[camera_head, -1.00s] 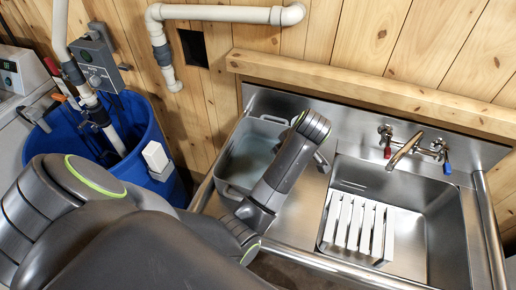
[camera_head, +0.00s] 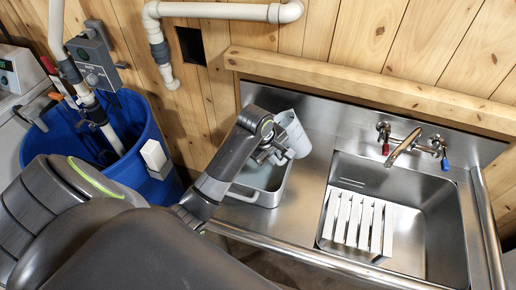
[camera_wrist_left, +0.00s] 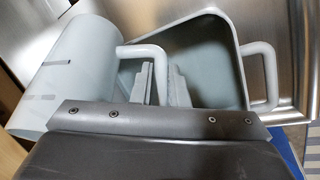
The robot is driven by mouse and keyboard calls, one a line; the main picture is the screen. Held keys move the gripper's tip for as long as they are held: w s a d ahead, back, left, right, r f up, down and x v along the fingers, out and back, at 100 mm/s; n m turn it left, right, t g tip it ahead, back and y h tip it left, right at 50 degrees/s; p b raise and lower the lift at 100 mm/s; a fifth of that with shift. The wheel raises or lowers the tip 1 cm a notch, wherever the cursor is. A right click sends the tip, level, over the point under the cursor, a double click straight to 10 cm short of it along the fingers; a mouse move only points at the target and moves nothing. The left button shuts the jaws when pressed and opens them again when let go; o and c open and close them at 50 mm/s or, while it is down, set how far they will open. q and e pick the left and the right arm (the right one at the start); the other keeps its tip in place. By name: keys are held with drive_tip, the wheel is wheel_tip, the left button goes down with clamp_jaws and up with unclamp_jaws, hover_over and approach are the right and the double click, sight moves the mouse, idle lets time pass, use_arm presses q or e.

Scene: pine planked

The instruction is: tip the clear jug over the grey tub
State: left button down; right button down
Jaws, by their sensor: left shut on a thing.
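The clear jug (camera_head: 295,134), a pale bluish-grey cylinder, is leaning at the back right of the grey tub (camera_head: 286,186). In the left wrist view the jug (camera_wrist_left: 70,75) lies slanted on the left, with dark marks on its wall and its handle (camera_wrist_left: 143,52) towards the fingers. My left gripper (camera_head: 273,153) is over the tub's back part; its fingers (camera_wrist_left: 164,86) are shut on the handle. The tub (camera_wrist_left: 238,65) has a raised rim and handles at its ends. I cannot tell what the jug or tub holds. My right gripper is not in view.
A steel sink (camera_head: 440,225) with a white slatted rack (camera_head: 353,222) and a tap (camera_head: 403,146) is to the right. Bare steel counter (camera_head: 312,180) lies between tub and sink. A blue barrel (camera_head: 150,122) with pipes stands left. A wooden ledge (camera_head: 370,88) runs along the wall.

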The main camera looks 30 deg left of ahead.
use_arm(q)
drive_tip(key=shift+s+a+f+h, duration=0.1)
drive_tip(key=shift+a+f+h, duration=0.3)
drive_tip(key=shift+h, duration=0.2)
drive_tip(key=shift+d+r+t+h, duration=0.15)
drive_tip(key=shift+r+t+h, duration=0.2)
drive_tip(key=shift+h, duration=0.35)
drive_tip(key=shift+d+f+n+t+h, duration=0.2)
drive_tip(key=shift+f+h, duration=0.1)
drive_tip(key=shift+f, duration=0.2)
drive_tip(key=shift+d+f+n+t+h, duration=0.15)
drive_tip(key=shift+f+h, duration=0.15)
drive_tip(key=shift+f, duration=0.15)
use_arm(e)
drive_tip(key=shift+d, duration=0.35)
use_arm(q)
drive_tip(key=shift+f, duration=0.15)
drive_tip(key=shift+f, duration=0.15)
drive_tip(key=shift+w+f+h+b, duration=0.15)
drive_tip(key=shift+w+h+b, duration=0.05)
drive_tip(key=shift+h+b, duration=0.35)
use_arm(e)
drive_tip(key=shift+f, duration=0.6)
use_arm(q)
drive_tip(key=shift+t, duration=0.3)
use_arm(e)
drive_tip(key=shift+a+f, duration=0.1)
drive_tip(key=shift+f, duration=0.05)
